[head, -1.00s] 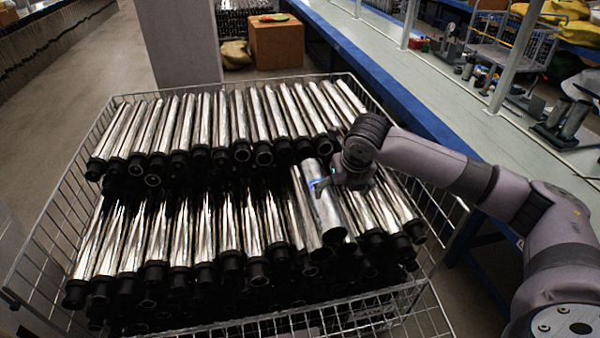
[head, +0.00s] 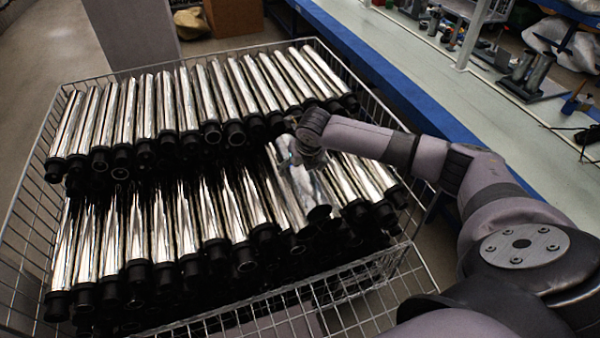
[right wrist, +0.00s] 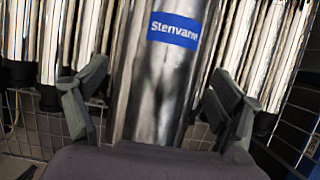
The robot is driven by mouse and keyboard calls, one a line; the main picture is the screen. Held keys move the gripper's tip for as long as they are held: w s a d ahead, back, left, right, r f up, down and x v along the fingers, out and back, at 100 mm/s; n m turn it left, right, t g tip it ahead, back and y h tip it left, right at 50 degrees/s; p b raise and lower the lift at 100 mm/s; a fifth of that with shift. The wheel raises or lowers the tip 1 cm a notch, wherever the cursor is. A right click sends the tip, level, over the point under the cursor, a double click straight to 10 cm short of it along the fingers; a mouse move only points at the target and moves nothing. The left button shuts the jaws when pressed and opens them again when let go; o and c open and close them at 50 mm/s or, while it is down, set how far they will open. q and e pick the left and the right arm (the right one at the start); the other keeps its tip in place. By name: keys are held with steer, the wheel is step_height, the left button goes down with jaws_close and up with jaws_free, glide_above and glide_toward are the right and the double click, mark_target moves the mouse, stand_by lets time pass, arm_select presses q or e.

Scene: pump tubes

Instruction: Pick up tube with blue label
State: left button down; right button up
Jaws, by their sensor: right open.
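The tube with the blue label (head: 300,188) is a wide, shiny metal cylinder on top of the lower row of tubes in the wire basket. In the right wrist view the tube (right wrist: 150,95) stands large between the fingers, with its blue label (right wrist: 175,29) near the top. My right gripper (right wrist: 153,103) is open, with one finger on each side of the tube and visible gaps to it. In the head view the right gripper (head: 299,152) is over the tube's upper part and hides the label. My left gripper is not in view.
The wire basket (head: 22,205) holds two rows of shiny tubes with black ends, packed close around the labelled tube. A long workbench (head: 405,65) with a blue edge runs along the right. A brown box (head: 235,17) stands behind the basket.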

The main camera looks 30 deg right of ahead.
mark_target(302, 168)
steer(key=shift+w+f, duration=0.1)
steer(key=shift+f, duration=0.15)
steer(key=shift+w+d+f+p, duration=0.2)
steer(key=shift+d+f+p, duration=0.1)
steer(key=shift+f, duration=0.15)
steer(key=x, duration=0.3)
steer(key=shift+d+f+p, duration=0.1)
steer(key=shift+d+p, duration=0.05)
steer(key=shift+p, duration=0.15)
steer(key=shift+w+f, duration=0.2)
steer(key=shift+f, duration=0.25)
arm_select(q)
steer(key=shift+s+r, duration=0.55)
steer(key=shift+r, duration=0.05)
arm_select(e)
steer(key=shift+c, duration=0.3)
steer(key=c, duration=1.9)
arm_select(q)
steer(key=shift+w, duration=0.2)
arm_select(e)
steer(key=shift+w+d+r, duration=0.1)
steer(key=shift+r, duration=0.05)
